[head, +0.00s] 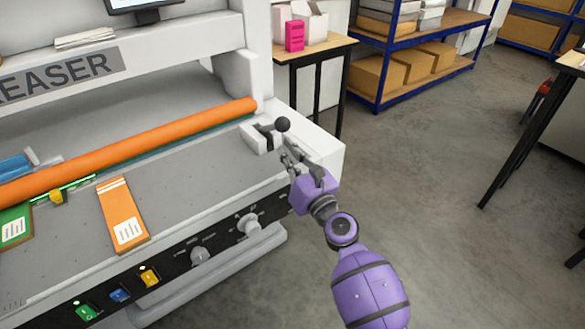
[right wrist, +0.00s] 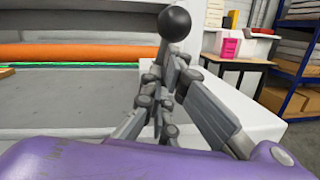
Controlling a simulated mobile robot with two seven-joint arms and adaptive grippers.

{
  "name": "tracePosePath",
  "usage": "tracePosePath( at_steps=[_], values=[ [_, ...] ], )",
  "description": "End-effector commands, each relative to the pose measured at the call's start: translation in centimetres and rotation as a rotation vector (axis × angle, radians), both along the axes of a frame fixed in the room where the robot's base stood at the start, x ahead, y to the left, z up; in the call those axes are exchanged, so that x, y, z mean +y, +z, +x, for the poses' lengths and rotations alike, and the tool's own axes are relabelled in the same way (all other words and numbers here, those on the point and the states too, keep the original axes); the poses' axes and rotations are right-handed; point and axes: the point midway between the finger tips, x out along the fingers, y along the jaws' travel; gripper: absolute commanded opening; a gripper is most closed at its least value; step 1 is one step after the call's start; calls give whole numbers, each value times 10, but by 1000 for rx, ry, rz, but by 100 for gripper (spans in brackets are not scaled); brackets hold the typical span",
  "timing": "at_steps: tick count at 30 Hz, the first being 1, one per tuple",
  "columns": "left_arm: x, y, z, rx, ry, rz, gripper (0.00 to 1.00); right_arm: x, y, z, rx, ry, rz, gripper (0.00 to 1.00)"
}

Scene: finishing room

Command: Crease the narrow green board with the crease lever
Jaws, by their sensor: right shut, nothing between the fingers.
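The crease lever (head: 265,133) is a dark arm with a round black knob (head: 282,124) on a white block at the right end of the creaser. My right gripper (head: 288,158) is shut and empty, just in front of and below the knob. In the right wrist view the knob (right wrist: 174,22) stands just above and beyond the fingertips (right wrist: 172,62), which hide part of the lever; I cannot tell whether they touch it. A green board (head: 14,228) with a white label lies on the bed at the left edge, partly out of frame. My left gripper is not in view.
An orange board (head: 124,214) lies on the grey bed (head: 185,170). A long orange roller (head: 130,148) spans the bed, with a yellow piece (head: 57,196) near the green board. Knobs and coloured buttons line the front panel. Open floor (head: 420,180) lies right of the machine.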

Motion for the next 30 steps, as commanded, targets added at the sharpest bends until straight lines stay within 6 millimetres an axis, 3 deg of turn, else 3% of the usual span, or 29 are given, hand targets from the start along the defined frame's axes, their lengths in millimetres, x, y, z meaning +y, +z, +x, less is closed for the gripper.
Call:
tracePosePath(
  at_steps=[14,30],
  values=[
    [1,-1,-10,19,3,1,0,1,4,5,4,0,-1,0],
    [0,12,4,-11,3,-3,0,2,19,10,1,-1,0,0]
  ],
)
